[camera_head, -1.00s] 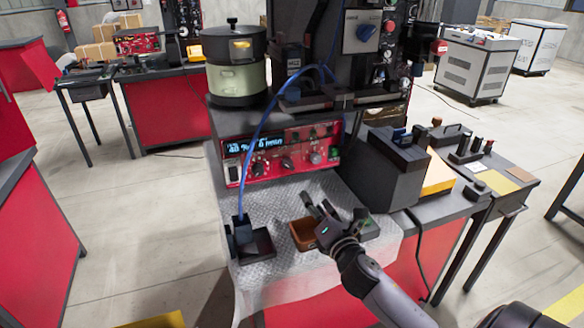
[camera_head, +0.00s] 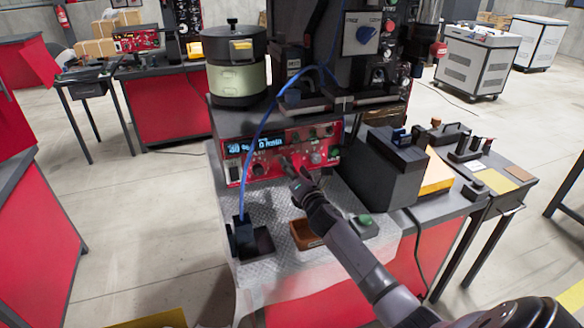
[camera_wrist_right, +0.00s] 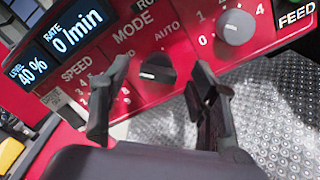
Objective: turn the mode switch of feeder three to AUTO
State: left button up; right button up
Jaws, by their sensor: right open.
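The red control panel (camera_head: 240,171) of the feeder faces me at the bench's middle; no feeder number is readable. In the right wrist view the dark mode switch (camera_wrist_right: 157,70) sits below the word MODE. AUTO is printed at its upper right. The white mark on the knob lies toward its left side, away from AUTO. My right gripper (camera_head: 289,164) is at the panel's front. In the wrist view its two black fingers (camera_wrist_right: 163,76) are apart, one on each side of the switch. I cannot tell whether they touch it. My left gripper is not in view.
A feed knob (camera_wrist_right: 236,27) sits right of the switch. The display (camera_wrist_right: 74,32) reads level 40 % and rate 0/min. A blue cable (camera_head: 245,150) arches past the panel's left part. A brown bin (camera_head: 301,235) and a green-button box (camera_head: 364,222) lie on the metal top.

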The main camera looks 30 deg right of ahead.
jog(key=shift+w+d, duration=0.1)
jog(key=shift+w, duration=0.5)
jog(key=shift+c, duration=0.4)
jog(key=c, duration=1.1)
